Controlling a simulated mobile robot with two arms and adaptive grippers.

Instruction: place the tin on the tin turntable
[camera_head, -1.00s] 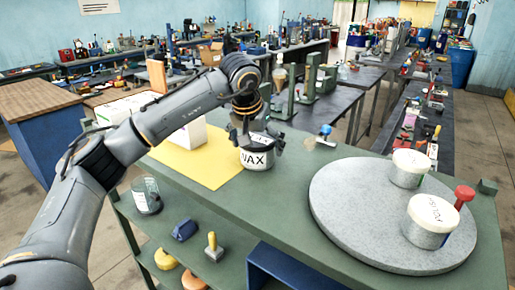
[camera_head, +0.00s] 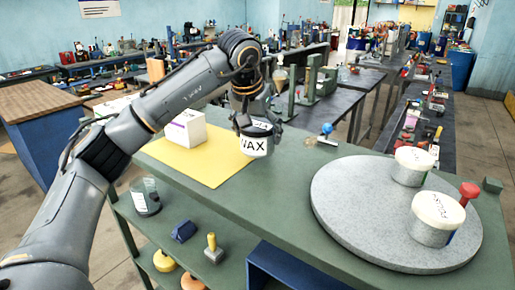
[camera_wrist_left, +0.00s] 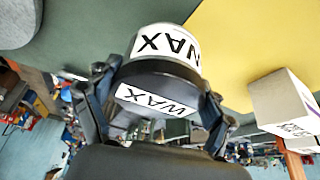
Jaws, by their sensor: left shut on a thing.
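The tin (camera_head: 254,146) is a short round can with a white WAX label. My left gripper (camera_head: 256,122) is shut on it from above, near the right edge of the yellow mat; it seems to hang a little above the bench. In the left wrist view the tin (camera_wrist_left: 165,44) sits between the fingers (camera_wrist_left: 157,90), its dark top also labelled WAX. The tin turntable (camera_head: 345,215) is a round grey stone-like disc at the right of the green bench. Two white-lidded tins stand on its right part, a rear one (camera_head: 411,169) and a front one (camera_head: 432,232). My right gripper is out of view.
The yellow mat (camera_head: 195,168) bears a white box (camera_head: 184,130). A red knob (camera_head: 469,191) stands by the turntable's right edge. A small blue-topped item (camera_head: 325,131) lies at the bench's back edge. The green bench (camera_head: 290,185) is clear between mat and turntable.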

